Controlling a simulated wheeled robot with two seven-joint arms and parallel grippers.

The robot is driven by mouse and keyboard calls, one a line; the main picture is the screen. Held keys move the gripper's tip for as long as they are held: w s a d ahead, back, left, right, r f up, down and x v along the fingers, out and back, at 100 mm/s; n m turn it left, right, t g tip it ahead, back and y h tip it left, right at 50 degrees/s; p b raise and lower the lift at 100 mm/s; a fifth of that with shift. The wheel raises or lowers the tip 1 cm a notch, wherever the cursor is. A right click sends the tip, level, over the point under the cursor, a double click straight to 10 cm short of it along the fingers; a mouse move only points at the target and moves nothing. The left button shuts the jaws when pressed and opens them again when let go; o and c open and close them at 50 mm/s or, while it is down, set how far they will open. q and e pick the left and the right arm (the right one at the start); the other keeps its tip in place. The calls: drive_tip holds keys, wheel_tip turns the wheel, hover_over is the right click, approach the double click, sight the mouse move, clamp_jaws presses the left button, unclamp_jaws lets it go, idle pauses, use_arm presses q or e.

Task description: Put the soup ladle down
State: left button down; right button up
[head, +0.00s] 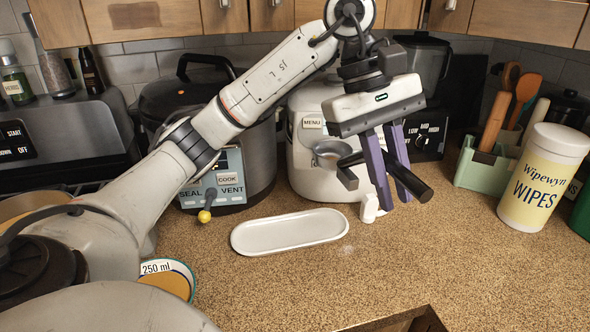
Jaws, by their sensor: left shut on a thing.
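The soup ladle (415,186) is in the purple fingers of my left gripper (396,198), above the counter. Its thick dark handle sticks out to the lower right of the fingers, and its metal bowl shows to their left, in front of the white cooker. The fingers hide the middle of the ladle. A white oval spoon rest (290,232) lies empty on the counter, left of and below the gripper in the picture. The ladle is apart from it. My right gripper is out of view.
A dark pressure cooker (228,150) and a white cooker (304,175) stand behind. A small white item (370,208) stands below the gripper. A wipes canister (541,180) and green utensil holder (477,171) are at right. The front right counter is mostly clear.

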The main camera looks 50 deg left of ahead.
sight(348, 157)
use_arm(q)
drive_tip(key=w+a+f+n+t+y+b, duration=0.1)
drive_tip(key=w+a+n, duration=0.1)
drive_tip(key=a+n, duration=0.2)
drive_tip(key=w+a+f+n+t+y+b, duration=0.1)
drive_tip(key=w+a+n+y, duration=0.1)
drive_tip(key=a+n, duration=0.2)
drive_tip(key=w+a+n+t+y+b, duration=0.1)
drive_tip(key=w+a+n+t, duration=0.1)
drive_tip(key=a+n, duration=0.3)
drive_tip(key=shift+f+n+y, duration=0.15)
drive_tip(key=shift+f+n, duration=0.05)
drive_tip(key=shift+n, duration=0.65)
drive_tip(key=shift+f+n+y, duration=0.15)
drive_tip(key=shift+f+n, duration=0.05)
drive_tip(key=shift+n, duration=0.65)
drive_tip(key=shift+a+f+b, duration=0.2)
drive_tip(key=shift+f+b, duration=0.3)
drive_tip(key=shift+f, duration=4.6)
drive_tip(key=c, duration=1.7)
unclamp_jaws()
drive_tip(key=shift+o, duration=0.2)
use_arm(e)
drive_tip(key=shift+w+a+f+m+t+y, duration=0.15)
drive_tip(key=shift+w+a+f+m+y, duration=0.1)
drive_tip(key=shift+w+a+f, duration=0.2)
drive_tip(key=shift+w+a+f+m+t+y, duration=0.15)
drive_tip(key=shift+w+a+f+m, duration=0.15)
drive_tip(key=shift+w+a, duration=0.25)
